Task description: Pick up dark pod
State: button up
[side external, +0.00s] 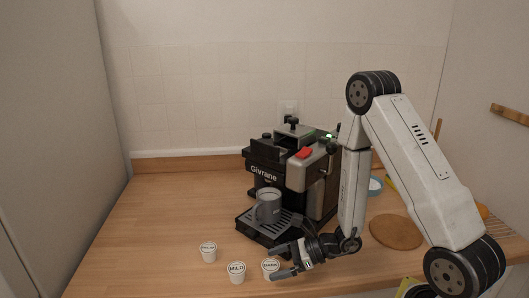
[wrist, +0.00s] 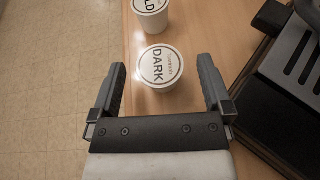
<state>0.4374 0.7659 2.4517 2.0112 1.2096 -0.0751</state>
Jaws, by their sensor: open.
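The dark pod is a small white cup with a lid printed "DARK". In the wrist view the dark pod (wrist: 160,68) stands upright just beyond and between my open fingertips. My gripper (wrist: 161,78) is open and empty, with one finger to each side of the pod's near part. In the side external view the dark pod (side external: 270,266) is at the front of the counter, and my gripper (side external: 287,262) is right beside it, partly overlapping it.
The mild pod (side external: 236,272) and another white pod (side external: 208,252) stand to the left. A black coffee machine (side external: 262,165) holds a grey mug (side external: 268,206) on its drip tray (side external: 252,228), close behind. A round wooden board (side external: 396,232) lies right. The counter's front edge is near.

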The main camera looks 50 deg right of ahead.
aim_at(268, 264)
jog(key=shift+x, duration=1.85)
grip_shut()
jog(key=shift+r, duration=0.2)
jog(key=shift+r, duration=4.8)
